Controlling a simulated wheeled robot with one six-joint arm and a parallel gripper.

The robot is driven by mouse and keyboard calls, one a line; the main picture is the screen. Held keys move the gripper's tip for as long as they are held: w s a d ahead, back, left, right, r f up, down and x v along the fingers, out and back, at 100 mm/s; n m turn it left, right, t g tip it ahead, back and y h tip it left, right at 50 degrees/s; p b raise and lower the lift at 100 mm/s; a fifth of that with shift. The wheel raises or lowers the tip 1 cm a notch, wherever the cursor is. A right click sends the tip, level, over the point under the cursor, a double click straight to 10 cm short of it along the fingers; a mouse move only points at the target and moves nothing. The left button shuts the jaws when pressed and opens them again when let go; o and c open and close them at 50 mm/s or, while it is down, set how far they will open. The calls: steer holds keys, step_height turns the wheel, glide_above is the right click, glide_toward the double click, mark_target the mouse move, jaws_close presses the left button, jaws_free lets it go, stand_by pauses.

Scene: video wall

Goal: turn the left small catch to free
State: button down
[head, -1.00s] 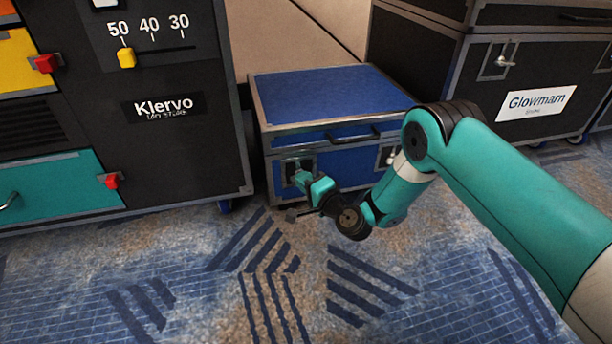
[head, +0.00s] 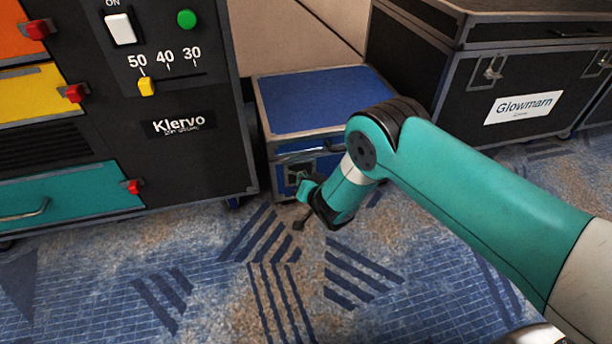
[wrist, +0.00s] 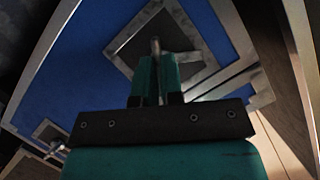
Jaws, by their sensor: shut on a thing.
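The blue case (head: 318,100) stands on the carpet with its front towards me. Its left small catch sits on a dark plate (head: 292,171) at the front left. My gripper (head: 301,184) is at this plate. In the wrist view the fingers of my gripper (wrist: 157,65) are shut on the catch (wrist: 155,44), whose metal tip shows between and just past them. The fingers hide the rest of it, so its exact turn is unclear. The other catch (wrist: 48,133) shows at the lower left of the wrist view; my arm hides it in the head view.
A black Klervo cabinet (head: 215,145) with drawers, red latches and a slider stands close to the left of the case. A large black Glowmarn case (head: 462,100) stands to the right. The patterned carpet (head: 200,270) in front is clear.

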steer(key=n+h, duration=0.1)
steer(key=n, duration=0.1)
steer(key=n+h, duration=0.1)
steer(key=shift+a+n+h+p, duration=0.2)
steer(key=shift+n+h+p, duration=0.1)
steer(key=shift+n+p, duration=0.1)
stand_by(0.5)
steer(key=c, duration=1.3)
jaws_free()
steer(key=shift+o, duration=0.2)
steer(key=p+v, duration=1)
steer(key=v, duration=0.7)
steer(key=shift+s+a, duration=0.15)
steer(key=shift+s, duration=0.2)
steer(key=shift+f, duration=0.1)
